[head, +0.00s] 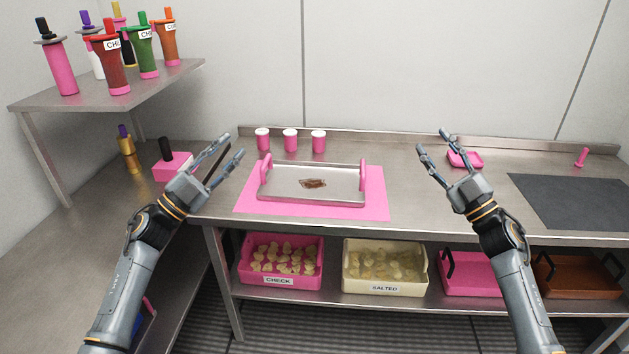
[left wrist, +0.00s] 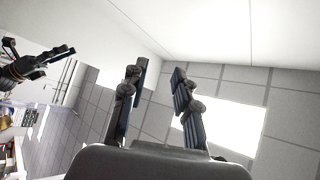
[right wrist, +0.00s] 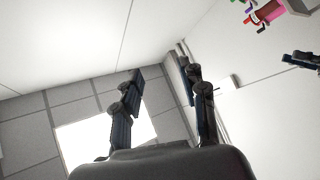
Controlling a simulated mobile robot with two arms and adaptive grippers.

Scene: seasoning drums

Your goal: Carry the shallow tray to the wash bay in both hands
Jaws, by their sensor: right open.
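The shallow tray (head: 338,196) is grey metal with an upright pink handle at its left and right ends. It lies on a pink mat (head: 376,207) on the steel counter, with a small brown patch of residue (head: 313,183) in it. My left gripper (head: 228,145) is open and empty, left of the tray and apart from it. My right gripper (head: 432,141) is open and empty, right of the tray and apart from it. The wrist views show the open fingers of the left (left wrist: 158,80) and right (right wrist: 162,80) grippers with nothing between them. I cannot identify the wash bay.
Several pink cups (head: 290,140) stand behind the tray. A pink dish (head: 465,160) and a dark mat (head: 575,201) lie to the right. Bins, including one marked CHECK (head: 280,281), fill the lower shelf. Bottles stand on the raised left shelf (head: 150,85).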

